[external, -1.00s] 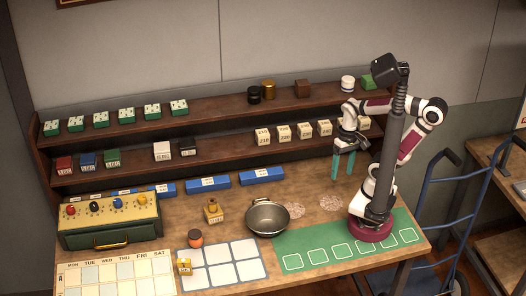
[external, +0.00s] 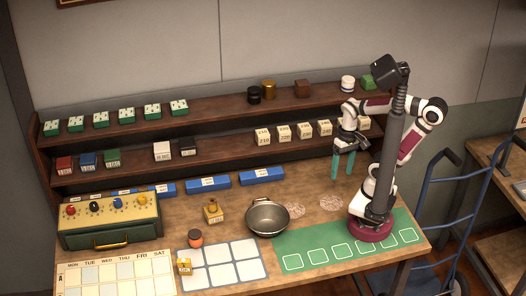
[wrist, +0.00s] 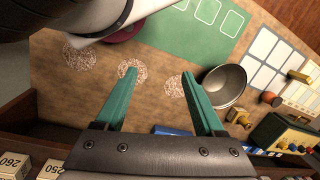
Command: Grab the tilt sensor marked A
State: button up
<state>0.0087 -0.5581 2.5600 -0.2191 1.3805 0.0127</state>
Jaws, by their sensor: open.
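The wrist view shows the fingers (wrist: 159,72) spread.
The metal bowl (external: 267,217) lies between the brass device and my base. An orange-brown jar (external: 195,238) stands near the white grid (external: 222,264). A control box (external: 110,221) is at the left. Shelves (external: 215,160) with blocks run behind. Blue bins (external: 208,183) line the back.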

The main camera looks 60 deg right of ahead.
jog(key=shift+c, duration=0.5)
jog(key=n+t+y, duration=0.6)
jog(key=n+t, duration=0.5)
jog(key=n, duration=0.1)
send_over(186, 260)
jog(key=s+d, duration=0.8)
jog(key=s, duration=0.4)
notch_tip(186, 260, down, 11)
jog(key=x, duration=1.5)
jog(key=shift+w+d+f, duration=0.1)
jog(key=shift+w+d, duration=0.05)
jog(key=shift+d, duration=0.05)
grip_shut()
